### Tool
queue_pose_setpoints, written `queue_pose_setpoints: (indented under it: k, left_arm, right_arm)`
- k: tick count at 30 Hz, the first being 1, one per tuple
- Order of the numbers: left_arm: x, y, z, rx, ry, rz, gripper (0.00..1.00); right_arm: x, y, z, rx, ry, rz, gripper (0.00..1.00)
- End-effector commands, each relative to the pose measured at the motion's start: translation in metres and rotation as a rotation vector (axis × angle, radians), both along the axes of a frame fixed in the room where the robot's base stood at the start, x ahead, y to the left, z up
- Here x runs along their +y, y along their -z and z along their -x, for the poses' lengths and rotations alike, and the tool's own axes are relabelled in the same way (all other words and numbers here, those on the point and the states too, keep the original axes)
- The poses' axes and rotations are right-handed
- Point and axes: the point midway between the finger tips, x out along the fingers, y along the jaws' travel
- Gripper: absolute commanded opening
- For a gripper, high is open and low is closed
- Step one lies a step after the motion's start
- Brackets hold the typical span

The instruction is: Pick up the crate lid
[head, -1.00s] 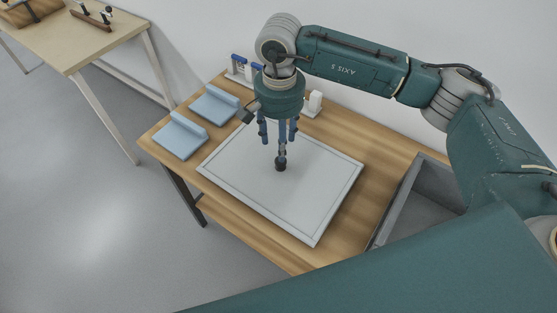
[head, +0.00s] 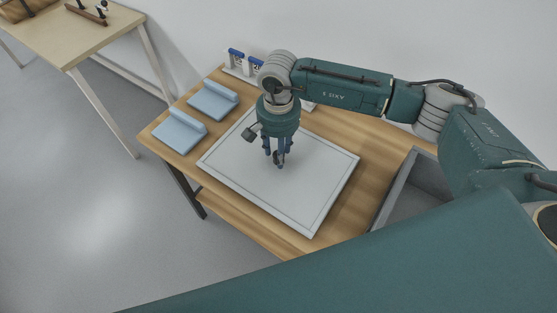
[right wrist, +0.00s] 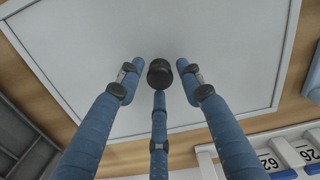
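The crate lid (head: 312,190) is a flat, pale grey panel with a thin line along its border, lying on the wooden table. A dark round knob (right wrist: 159,73) stands near its middle. My right gripper (head: 278,160) points down over the lid, with its fingertips at about the knob's place. In the right wrist view, its three blue fingers are spread around the knob, with gaps showing between fingertips and knob. The exact height of the tips relative to the knob is hard to tell. My left gripper is not in view.
Two blue rests (head: 181,132) lie at the table's left end. A rack with number plates (right wrist: 283,157) stands at the back. An open grey crate (head: 402,190) is to the lid's right. Another table (head: 75,35) stands far left.

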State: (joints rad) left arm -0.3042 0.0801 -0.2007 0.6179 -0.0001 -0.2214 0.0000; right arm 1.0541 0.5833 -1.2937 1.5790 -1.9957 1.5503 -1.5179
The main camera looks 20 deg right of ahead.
Motion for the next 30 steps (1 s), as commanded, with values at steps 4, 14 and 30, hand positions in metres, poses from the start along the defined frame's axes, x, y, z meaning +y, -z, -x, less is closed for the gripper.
queue_pose_setpoints:
  k: [4, 14, 30]
  left_arm:
    - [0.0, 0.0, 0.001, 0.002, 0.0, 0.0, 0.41]
    - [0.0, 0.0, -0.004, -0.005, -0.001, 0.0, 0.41]
    - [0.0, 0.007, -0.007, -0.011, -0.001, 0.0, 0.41]
  right_arm:
    - [0.0, 0.0, 0.0, 0.0, 0.0, 0.0, 0.02]
    - [0.0, -0.001, -0.001, -0.002, 0.001, -0.001, 0.0]
    - [0.0, -0.038, -0.002, -0.008, 0.0, -0.001, 0.0]
